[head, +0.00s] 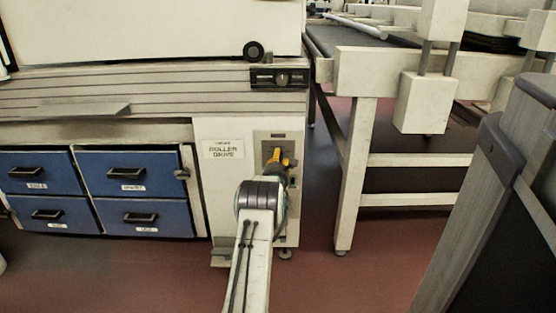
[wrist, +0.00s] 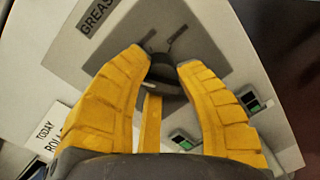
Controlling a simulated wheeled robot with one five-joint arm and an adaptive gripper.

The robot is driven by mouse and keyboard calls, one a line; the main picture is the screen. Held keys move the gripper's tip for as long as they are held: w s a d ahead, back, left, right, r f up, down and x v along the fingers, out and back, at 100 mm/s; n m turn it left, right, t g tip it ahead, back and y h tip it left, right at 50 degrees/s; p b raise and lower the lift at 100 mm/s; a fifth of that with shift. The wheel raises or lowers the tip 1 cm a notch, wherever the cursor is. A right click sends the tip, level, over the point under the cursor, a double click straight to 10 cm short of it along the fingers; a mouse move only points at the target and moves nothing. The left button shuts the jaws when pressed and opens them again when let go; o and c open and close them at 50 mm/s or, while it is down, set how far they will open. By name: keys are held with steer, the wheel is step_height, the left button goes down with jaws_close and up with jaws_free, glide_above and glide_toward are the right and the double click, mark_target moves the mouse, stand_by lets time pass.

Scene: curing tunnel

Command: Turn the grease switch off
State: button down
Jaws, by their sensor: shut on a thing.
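The grease switch (wrist: 166,86) shows in the wrist view as a dark round knob on a grey panel (wrist: 210,40). A label (wrist: 97,14) on the panel reads "GREAS", cut off by the picture edge. My gripper (wrist: 163,63) has its yellow fingers on both sides of the knob and is shut on it. The fingers hide part of the knob, so I cannot tell its exact setting. In the head view, my gripper (head: 277,160) is at the grey panel (head: 264,138) on the white cabinet, and my arm hides the panel's lower part.
A paper sign (head: 223,148) reading "ROLLER" is left of the panel. Blue drawers (head: 126,172) stand further left. A white-framed conveyor (head: 365,75) stands to the right, with a strip of red floor between.

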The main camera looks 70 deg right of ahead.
steer(key=shift+w+n, duration=0.1)
steer(key=shift+n, duration=1.6)
steer(key=c, duration=0.8)
jaws_free()
steer(key=v, duration=1.2)
steer(key=shift+f, duration=0.25)
steer(key=shift+n, duration=0.3)
